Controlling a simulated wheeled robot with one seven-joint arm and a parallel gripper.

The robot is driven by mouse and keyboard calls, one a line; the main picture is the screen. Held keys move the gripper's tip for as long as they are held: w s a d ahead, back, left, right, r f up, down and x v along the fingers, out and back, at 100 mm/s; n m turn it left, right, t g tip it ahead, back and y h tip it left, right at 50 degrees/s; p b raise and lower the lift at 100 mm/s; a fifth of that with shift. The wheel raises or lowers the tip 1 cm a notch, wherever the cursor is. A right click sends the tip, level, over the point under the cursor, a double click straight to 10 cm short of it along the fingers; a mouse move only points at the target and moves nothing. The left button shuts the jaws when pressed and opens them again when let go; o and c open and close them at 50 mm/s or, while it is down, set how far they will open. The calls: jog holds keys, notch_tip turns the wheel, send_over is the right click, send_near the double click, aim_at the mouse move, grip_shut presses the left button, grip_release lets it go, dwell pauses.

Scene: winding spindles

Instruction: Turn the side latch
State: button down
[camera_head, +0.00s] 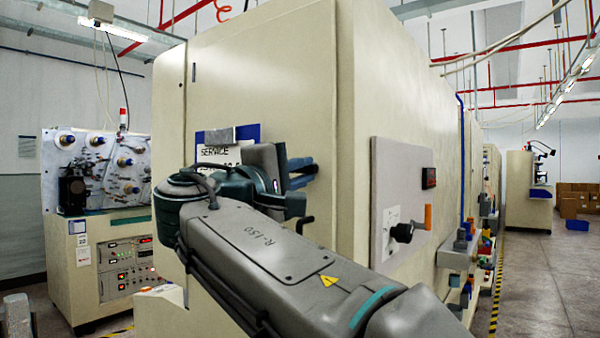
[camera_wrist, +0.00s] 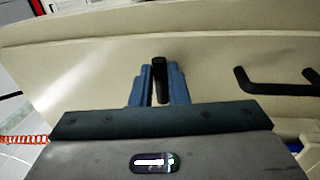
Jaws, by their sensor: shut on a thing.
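The side latch (camera_wrist: 160,82) is a short, dark upright lever on the cream cabinet face in the wrist view. My gripper (camera_wrist: 159,68) has its blue fingers on either side of the lever and is shut on it. In the head view my gripper (camera_head: 303,172) is at the cabinet's front, near its right corner.
A black bar handle (camera_wrist: 275,84) sits close to the right of the fingers. The cream cabinet (camera_head: 265,85) carries a partly covered service sign (camera_head: 215,153). A grey side panel (camera_head: 391,175) has a black knob (camera_head: 402,232) and an orange lever (camera_head: 428,217).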

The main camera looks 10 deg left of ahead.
jog(key=c, duration=1.4)
grip_release()
jog(key=v, duration=1.4)
jog(key=shift+b, duration=0.45)
jog(key=shift+w+f, duration=0.1)
jog(key=shift+w, duration=0.05)
